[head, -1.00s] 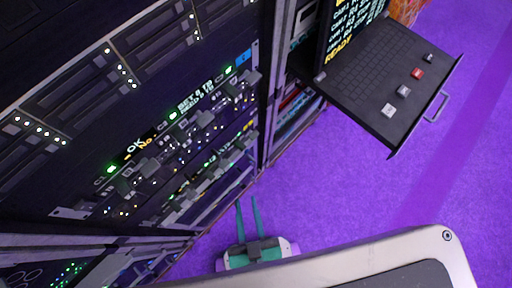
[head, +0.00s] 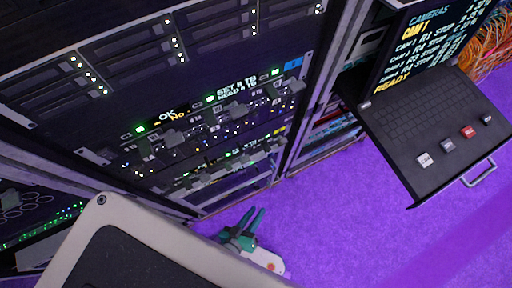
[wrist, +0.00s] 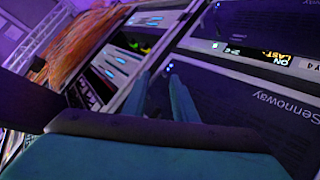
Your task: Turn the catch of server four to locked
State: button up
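In the head view a dark rack (head: 150,75) fills the left, with lit units bearing small grey levers (head: 172,138). I cannot tell which is server four or pick out its catch. My gripper (head: 254,212) is low in front of the rack's foot, over the purple floor, its two teal fingers apart and nothing between them. In the wrist view the fingers (wrist: 160,78) point at dark panels marked "Sennoway" (wrist: 255,105). A small lit display (wrist: 258,53) and a label ending in 4 show beside them. No catch is clear there.
A pulled-out keyboard shelf (head: 420,125) with a red key and a handle juts out at the right, under a screen (head: 440,45) reading "CAMERAS". Orange cables (head: 490,50) hang behind it. Purple floor (head: 350,225) is clear between rack and shelf.

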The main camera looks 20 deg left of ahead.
jog(key=w+a+f+n+g, duration=0.1)
jog(key=w+a+f+n, duration=0.2)
jog(key=f, duration=0.6)
jog(key=w+a+f+n+g, duration=0.2)
jog(key=a+f+n, duration=0.2)
jog(key=f, duration=0.5)
jog(key=a+x, duration=0.1)
jog(key=x, duration=0.9)
jog(key=shift+d+f, duration=0.3)
jog(key=shift+d, duration=0.05)
jog(key=shift+w, duration=0.1)
grip_shut()
